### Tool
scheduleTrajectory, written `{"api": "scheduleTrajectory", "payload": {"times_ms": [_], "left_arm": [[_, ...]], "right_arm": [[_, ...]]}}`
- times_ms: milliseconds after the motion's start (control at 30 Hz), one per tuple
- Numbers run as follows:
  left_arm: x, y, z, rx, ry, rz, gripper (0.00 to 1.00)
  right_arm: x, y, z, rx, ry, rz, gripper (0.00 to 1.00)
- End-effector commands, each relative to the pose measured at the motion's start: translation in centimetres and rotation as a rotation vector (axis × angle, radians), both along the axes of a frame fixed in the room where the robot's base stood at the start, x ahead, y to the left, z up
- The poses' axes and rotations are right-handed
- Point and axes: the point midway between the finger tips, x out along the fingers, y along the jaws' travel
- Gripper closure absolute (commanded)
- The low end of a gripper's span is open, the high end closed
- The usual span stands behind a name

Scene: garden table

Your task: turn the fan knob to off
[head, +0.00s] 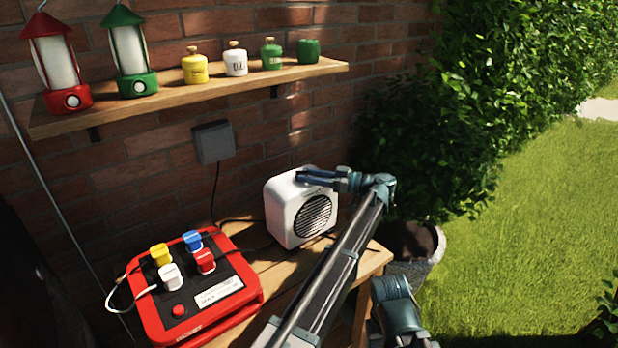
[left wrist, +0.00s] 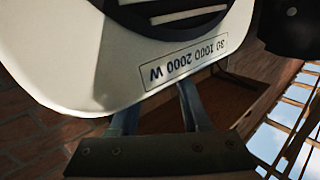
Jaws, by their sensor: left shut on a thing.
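The fan (head: 286,216) is a white box with a round dark grille, standing at the back of the wooden table. In the left wrist view, its white face (left wrist: 75,60) fills the upper part, with upside-down print reading "30 1000 2000 W". My left gripper (head: 303,177) reaches in from the right at the fan's top. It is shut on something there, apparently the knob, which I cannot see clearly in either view. Its two fingers (left wrist: 158,115) pass behind the fan's edge in the left wrist view, hiding their tips.
A red box (head: 245,270) with yellow, blue, white and red plugs sits left of the fan on the table (head: 374,258). A shelf (head: 215,95) above holds two lanterns and several small canisters. A grey wall box (head: 213,142) hangs behind. A planter (head: 425,268) stands right.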

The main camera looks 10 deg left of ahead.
Motion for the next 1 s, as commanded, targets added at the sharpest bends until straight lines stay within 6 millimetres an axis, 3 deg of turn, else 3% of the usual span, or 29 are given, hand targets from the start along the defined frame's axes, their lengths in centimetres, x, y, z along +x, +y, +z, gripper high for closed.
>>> {"api": "scheduleTrajectory", "payload": {"times_ms": [300,900,933,1000], "left_arm": [[0.49,0.0,0.01,0.0,0.001,0.128,1.0],[0.38,0.1,0.01,0.001,0.001,0.16,1.0],[0.38,0.1,0.01,0.001,0.001,0.16,0.49],[0.37,0.1,0.01,0.001,0.001,0.16,0.36]], "right_arm": [[0.0,0.0,0.0,0.0,0.0,0.0,0.5],[0.0,0.0,0.0,0.0,0.0,0.0,0.5],[0.0,0.0,0.0,0.0,0.0,0.0,0.5],[0.0,0.0,0.0,0.0,0.0,0.0,0.5]]}}
